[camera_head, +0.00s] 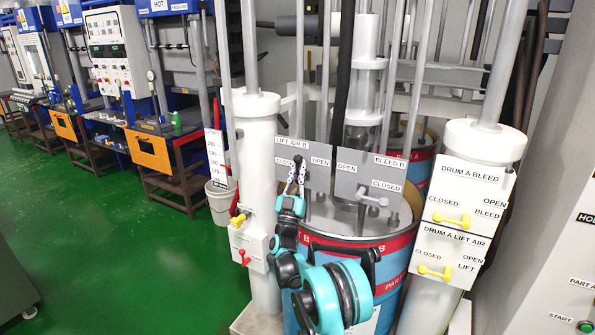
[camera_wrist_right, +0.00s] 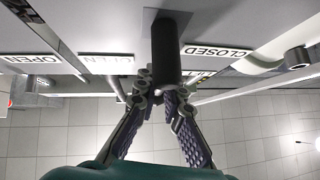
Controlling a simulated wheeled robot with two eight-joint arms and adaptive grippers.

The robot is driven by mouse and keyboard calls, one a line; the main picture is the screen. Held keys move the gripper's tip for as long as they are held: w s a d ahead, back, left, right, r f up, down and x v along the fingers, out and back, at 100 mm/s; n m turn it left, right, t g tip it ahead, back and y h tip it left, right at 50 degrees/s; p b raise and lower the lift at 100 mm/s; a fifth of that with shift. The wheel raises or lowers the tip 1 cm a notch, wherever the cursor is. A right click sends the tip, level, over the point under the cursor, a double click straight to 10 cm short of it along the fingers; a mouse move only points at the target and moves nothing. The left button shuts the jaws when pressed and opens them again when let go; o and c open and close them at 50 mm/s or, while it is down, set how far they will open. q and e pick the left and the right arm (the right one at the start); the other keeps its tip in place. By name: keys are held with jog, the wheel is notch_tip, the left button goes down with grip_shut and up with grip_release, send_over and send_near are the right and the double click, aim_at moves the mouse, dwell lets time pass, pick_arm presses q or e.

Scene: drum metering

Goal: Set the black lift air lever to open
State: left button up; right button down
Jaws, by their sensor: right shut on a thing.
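The grey LIFT AIR B panel (camera_head: 318,178) stands above the blue and red drum, with CLOSED on its left and OPEN on its right. The black lever (camera_head: 297,160) shows just right of the CLOSED label, largely hidden by my gripper. In the right wrist view the black lever (camera_wrist_right: 166,48) is a dark cylinder beside the CLOSED label. My right gripper (camera_head: 296,178) is at this lever. Its fingers (camera_wrist_right: 160,98) are shut on the lever's end in the wrist view. My left gripper is not in view.
The neighbouring BLEED B panel (camera_head: 350,187) has a grey lever (camera_head: 372,199) close on the right. A white column (camera_head: 262,180) with yellow and red levers stands left. Another white column (camera_head: 470,215) carries the drum A levers on the right. Green floor (camera_head: 130,240) lies open at left.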

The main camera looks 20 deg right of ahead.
jog(key=shift+s+a+r+m+g+h, duration=0.1)
jog(key=shift+r+m+g+h, duration=0.05)
jog(key=shift+m+g+h, duration=0.35)
jog(key=c, duration=1.8)
grip_release()
jog(key=shift+o, duration=1)
jog(key=shift+s+a+r+t, duration=0.15)
jog(key=shift+s+r+t, duration=0.1)
jog(key=shift+t, duration=0.15)
jog(key=shift+f+g, duration=0.25)
jog(key=shift+g, duration=0.05)
jog(key=shift+f, duration=0.25)
jog(key=v, duration=1.1)
jog(key=shift+s+a, duration=0.15)
jog(key=shift+s, duration=0.05)
jog(key=shift+f, duration=0.1)
